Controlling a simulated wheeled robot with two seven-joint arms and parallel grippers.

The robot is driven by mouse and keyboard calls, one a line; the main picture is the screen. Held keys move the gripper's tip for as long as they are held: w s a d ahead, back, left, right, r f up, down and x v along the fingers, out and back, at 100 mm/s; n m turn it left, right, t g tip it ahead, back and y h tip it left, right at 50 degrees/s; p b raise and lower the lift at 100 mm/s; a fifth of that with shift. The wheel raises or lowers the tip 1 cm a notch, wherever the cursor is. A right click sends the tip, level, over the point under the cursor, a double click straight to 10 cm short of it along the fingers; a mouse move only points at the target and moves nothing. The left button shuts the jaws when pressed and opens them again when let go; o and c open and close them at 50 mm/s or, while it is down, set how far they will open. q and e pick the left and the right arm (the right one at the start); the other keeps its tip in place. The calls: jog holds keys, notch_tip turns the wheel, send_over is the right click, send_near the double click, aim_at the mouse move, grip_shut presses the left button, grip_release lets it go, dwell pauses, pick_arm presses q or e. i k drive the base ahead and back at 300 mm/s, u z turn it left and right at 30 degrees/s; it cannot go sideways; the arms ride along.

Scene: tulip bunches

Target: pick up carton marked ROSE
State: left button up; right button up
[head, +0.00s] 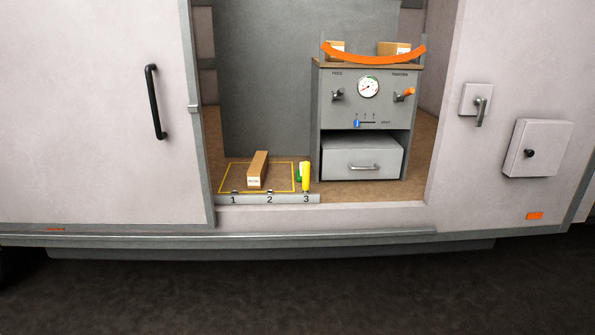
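Three brown cartons with white labels are in view; the print on each label is too small to read, so I cannot tell which one is marked ROSE. One long carton (258,165) lies inside a yellow outlined rectangle on the compartment floor, its labelled end facing me. A second carton (337,46) and a third carton (389,47) sit on top of the grey cabinet, partly hidden behind an orange curved band (372,60). Neither of my grippers is in view.
The grey cabinet (327,140) has a gauge, levers and a lower drawer (362,157). A yellow and green item (305,176) stands by number 3 on the numbered front strip (258,199). A door with a black handle (156,100) is left of the opening.

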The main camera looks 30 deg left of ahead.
aim_at(255, 173)
jog(key=u, duration=0.3)
jog(key=i, duration=1.95)
jog(key=u, duration=0.75)
